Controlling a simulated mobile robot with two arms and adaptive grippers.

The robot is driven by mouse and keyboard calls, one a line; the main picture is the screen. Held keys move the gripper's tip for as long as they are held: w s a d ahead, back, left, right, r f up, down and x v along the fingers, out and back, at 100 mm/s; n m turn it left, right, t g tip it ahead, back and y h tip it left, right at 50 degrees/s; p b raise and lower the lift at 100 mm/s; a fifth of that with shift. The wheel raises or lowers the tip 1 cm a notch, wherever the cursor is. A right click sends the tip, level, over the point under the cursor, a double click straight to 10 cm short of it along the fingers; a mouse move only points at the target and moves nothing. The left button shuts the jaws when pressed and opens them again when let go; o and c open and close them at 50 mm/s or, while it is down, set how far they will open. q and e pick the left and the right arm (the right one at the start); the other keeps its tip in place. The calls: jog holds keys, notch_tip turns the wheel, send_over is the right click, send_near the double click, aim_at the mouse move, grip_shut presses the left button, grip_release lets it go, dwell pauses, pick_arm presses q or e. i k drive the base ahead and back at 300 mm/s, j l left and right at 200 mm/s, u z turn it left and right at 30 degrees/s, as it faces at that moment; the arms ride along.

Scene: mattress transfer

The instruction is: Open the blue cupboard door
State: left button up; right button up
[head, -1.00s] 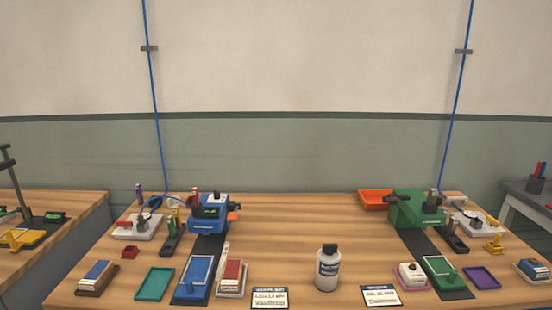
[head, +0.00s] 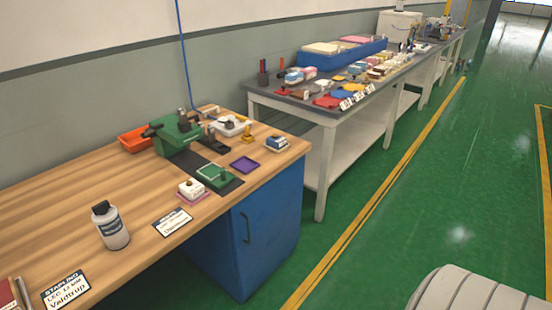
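The blue cupboard (head: 268,230) stands under the right end of the wooden workbench in the head view. Its door (head: 245,245) looks closed, with a dark upright bar handle (head: 246,227) on its front. Neither of my grippers shows in the head view, so I cannot see whether they are open or shut.
The wooden bench top (head: 80,200) holds a green machine (head: 178,135), a bottle (head: 110,226) and small trays. A grey table (head: 330,115) with a blue bin (head: 340,52) stands beyond. Green floor (head: 400,190) is clear on the right. A pale rounded object (head: 480,292) is at lower right.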

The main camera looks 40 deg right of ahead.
aim_at(264, 226)
jog(key=z, duration=1.2)
jog(key=k+l, duration=0.05)
jog(key=l, duration=0.05)
